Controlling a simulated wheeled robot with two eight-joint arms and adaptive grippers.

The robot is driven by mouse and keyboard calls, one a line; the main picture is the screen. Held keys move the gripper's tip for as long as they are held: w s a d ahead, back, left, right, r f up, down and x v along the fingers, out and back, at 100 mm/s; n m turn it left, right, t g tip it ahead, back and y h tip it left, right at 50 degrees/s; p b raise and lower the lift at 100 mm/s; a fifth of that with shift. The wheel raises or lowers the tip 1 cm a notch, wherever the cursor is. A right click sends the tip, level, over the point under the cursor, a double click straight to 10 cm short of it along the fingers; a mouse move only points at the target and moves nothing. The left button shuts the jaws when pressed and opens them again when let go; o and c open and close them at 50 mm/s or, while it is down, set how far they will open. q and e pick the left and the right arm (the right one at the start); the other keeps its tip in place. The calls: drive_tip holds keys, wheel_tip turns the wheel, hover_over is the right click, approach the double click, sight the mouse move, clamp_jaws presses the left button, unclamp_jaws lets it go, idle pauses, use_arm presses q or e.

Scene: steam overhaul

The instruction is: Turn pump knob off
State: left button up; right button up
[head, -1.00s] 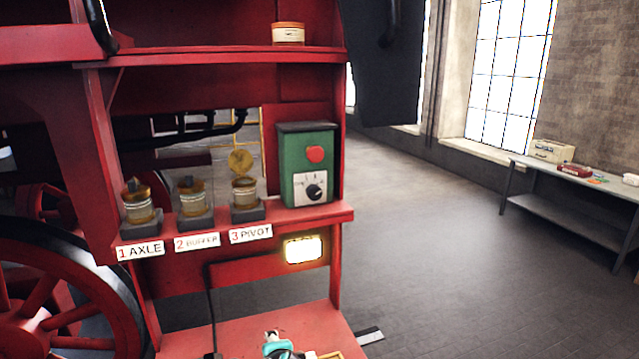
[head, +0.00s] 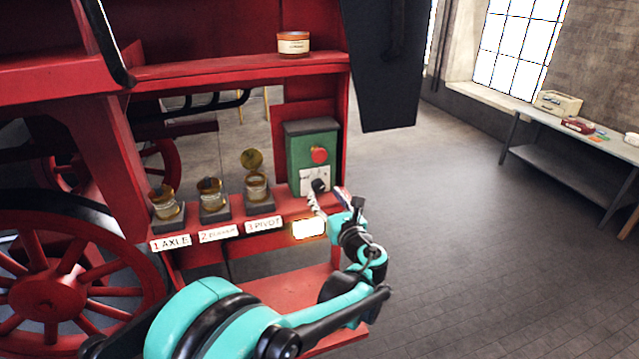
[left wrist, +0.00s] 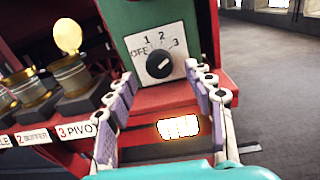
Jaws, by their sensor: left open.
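The pump knob is a small black dial (left wrist: 158,67) on a white plate marked OFF, 1, 2 and 3. Its pale mark seems to point to the upper right, towards 3. The plate is on the front of a green box (head: 302,152) with a red button (head: 319,155) above the knob. My left gripper (head: 327,192) is open in front of the box, just below the plate. In the left wrist view its fingers (left wrist: 163,78) stand on either side of the knob, apart from it, with nothing held. My right gripper is out of view.
Oil cups labelled AXLE (head: 166,205), BUFFER (head: 212,197) and PIVOT (head: 256,188) stand on the red shelf left of the box, the last with its lid raised. A glowing lamp (head: 309,228) is below. A tin (head: 293,44) sits above. A bench (head: 540,160) is far right.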

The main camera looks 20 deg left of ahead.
sight(320, 189)
use_arm(q)
drive_tip(key=p+x, duration=0.1)
drive_tip(key=x, duration=0.3)
drive_tip(key=shift+w+a, duration=0.2)
drive_tip(key=shift+w, duration=0.15)
drive_tip(key=c, duration=1.2)
drive_tip(key=shift+o, duration=0.2)
